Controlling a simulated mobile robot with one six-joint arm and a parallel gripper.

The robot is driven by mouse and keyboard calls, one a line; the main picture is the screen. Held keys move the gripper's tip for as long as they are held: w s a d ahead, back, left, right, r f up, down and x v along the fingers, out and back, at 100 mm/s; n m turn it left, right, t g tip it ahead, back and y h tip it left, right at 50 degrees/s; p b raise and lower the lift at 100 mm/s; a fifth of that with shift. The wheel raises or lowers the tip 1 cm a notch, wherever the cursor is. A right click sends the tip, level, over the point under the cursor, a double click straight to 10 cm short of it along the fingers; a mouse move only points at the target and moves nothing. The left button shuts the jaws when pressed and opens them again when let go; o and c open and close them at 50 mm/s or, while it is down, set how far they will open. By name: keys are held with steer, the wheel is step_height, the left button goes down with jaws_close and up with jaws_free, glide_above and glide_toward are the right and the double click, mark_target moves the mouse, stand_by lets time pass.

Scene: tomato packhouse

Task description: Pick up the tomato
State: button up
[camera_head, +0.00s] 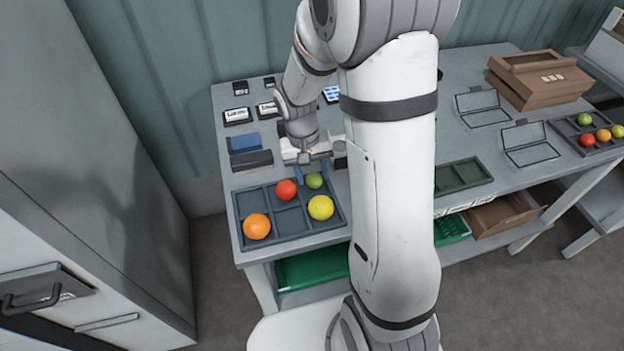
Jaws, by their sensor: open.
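A red tomato (286,190) sits in the back row of a dark divided tray (283,227) at the table's left front. A green tomato (314,180) sits to its right, a yellow one (320,207) at the front right and an orange one (256,226) at the front left. The task does not say which tomato. My gripper (312,174) is open, just above and behind the tray's back edge, near the green and red tomatoes. Its fingertips are small and partly hidden, and I cannot tell whether they touch a tomato.
My arm hides the middle of the table (465,140). Dark label boxes (237,116) and a blue box (244,142) lie behind the tray. A brown carton (540,78) stands at the back right. Another tray (600,146) with tomatoes is at the far right. A grey cabinet (90,170) stands left.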

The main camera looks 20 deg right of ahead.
steer(key=shift+d+f, duration=0.1)
steer(key=shift+f, duration=0.45)
steer(key=c, duration=0.3)
steer(key=shift+c, duration=0.2)
